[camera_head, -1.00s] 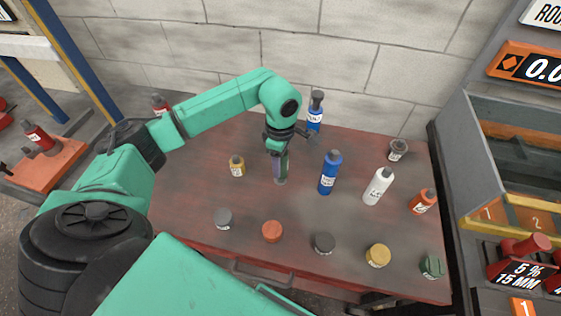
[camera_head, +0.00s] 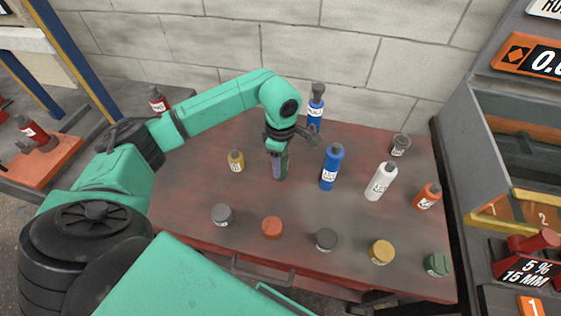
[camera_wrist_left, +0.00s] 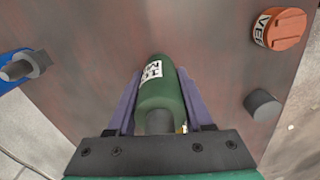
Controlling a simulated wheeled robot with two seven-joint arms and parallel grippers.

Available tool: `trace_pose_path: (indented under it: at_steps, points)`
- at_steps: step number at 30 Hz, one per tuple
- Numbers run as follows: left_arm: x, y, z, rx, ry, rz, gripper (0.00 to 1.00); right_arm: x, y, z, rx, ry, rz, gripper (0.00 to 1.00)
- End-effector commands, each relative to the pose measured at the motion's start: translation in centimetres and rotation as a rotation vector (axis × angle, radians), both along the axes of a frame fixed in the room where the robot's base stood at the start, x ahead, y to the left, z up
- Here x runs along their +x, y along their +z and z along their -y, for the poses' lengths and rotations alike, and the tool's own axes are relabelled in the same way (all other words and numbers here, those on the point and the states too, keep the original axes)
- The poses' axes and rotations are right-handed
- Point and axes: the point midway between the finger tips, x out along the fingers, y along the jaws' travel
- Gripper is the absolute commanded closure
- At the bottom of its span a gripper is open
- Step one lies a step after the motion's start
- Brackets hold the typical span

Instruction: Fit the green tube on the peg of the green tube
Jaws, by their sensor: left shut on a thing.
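The green tube (camera_wrist_left: 163,85) has a white label and a grey cap and stands between the purple fingers of my left gripper (camera_wrist_left: 160,110), which is shut on it. In the head view, the left gripper (camera_head: 279,164) is over the middle of the table and partly hides the tube (camera_head: 284,163). I cannot tell whether the tube's lower end touches the table. A green piece (camera_head: 437,264), which looks like the green peg, is at the table's near right corner, well away from the gripper. My right gripper does not show.
Grey (camera_head: 222,215), orange (camera_head: 272,228), dark grey (camera_head: 326,240) and yellow (camera_head: 381,252) pieces line the front edge. A blue bottle (camera_head: 331,167) is close right of the gripper, then a white bottle (camera_head: 381,181) and an orange bottle (camera_head: 427,196). A yellow bottle (camera_head: 236,161) is left.

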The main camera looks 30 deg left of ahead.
Motion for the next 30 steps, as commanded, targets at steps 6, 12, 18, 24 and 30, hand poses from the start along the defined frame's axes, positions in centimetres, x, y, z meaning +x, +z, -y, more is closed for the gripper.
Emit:
trace_pose_path:
  at_steps: [6, 12, 18, 24, 30]
  points:
    - [0.0, -0.6, 0.0, -0.001, 0.0, 0.001, 1.0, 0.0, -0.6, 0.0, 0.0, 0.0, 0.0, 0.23]
    - [0.0, -0.9, 0.0, -0.001, 0.0, 0.002, 0.41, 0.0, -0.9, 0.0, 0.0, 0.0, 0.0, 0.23]
    - [0.0, -0.9, 0.0, -0.001, 0.0, 0.001, 0.14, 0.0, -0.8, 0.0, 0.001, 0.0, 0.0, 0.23]
    - [0.0, -0.9, 0.0, 0.0, 0.0, 0.0, 0.14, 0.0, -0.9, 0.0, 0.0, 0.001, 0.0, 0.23]
    - [0.1, 1.5, 0.0, 0.0, 0.0, 0.005, 0.14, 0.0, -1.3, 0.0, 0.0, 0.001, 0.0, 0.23]
